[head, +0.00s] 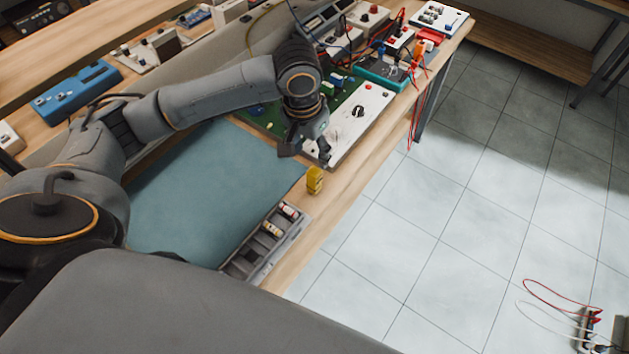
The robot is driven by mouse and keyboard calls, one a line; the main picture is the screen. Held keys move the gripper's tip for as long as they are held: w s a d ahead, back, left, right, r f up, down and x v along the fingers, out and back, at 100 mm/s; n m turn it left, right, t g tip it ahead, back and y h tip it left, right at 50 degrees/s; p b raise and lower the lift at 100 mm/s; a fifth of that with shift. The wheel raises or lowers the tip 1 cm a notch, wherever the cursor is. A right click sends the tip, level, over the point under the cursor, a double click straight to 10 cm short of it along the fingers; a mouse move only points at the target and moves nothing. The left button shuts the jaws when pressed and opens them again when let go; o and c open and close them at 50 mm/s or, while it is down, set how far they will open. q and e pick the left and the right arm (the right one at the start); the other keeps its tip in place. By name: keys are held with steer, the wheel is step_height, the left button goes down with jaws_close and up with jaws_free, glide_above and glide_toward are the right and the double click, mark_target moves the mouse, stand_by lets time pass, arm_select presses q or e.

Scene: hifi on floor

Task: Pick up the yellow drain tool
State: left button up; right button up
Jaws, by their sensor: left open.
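The yellow drain tool (314,180) stands upright on a bare strip of the wooden bench, near its front edge. It is small, and its finer shape is hard to make out. It is just right of the blue-green mat and above the grey tray. My left gripper (305,152) is open and points down, a little above the tool in the picture and apart from it. Nothing shows between its fingers. My right gripper is not in view.
A white panel with a black knob (359,111) lies right beside my left gripper. A grey tray (264,245) with small bottles sits below the tool. The blue-green mat (200,195) is clear. Red cables (414,115) hang over the bench edge.

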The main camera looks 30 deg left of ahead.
mark_target(313, 172)
arm_select(q)
steer(key=f, duration=0.7)
steer(key=shift+w+d+p, duration=0.15)
steer(key=shift+w+p, duration=0.1)
steer(key=shift+p, duration=0.05)
steer(key=shift+w+f+p, duration=0.15)
steer(key=shift+w+f, duration=0.05)
steer(key=shift+f, duration=0.3)
steer(key=shift+w+f+p, duration=0.15)
steer(key=shift+f, duration=0.35)
steer(key=f, duration=0.4)
steer(key=shift+w+f+p, duration=0.1)
steer(key=shift+w+p, duration=0.25)
jaws_close()
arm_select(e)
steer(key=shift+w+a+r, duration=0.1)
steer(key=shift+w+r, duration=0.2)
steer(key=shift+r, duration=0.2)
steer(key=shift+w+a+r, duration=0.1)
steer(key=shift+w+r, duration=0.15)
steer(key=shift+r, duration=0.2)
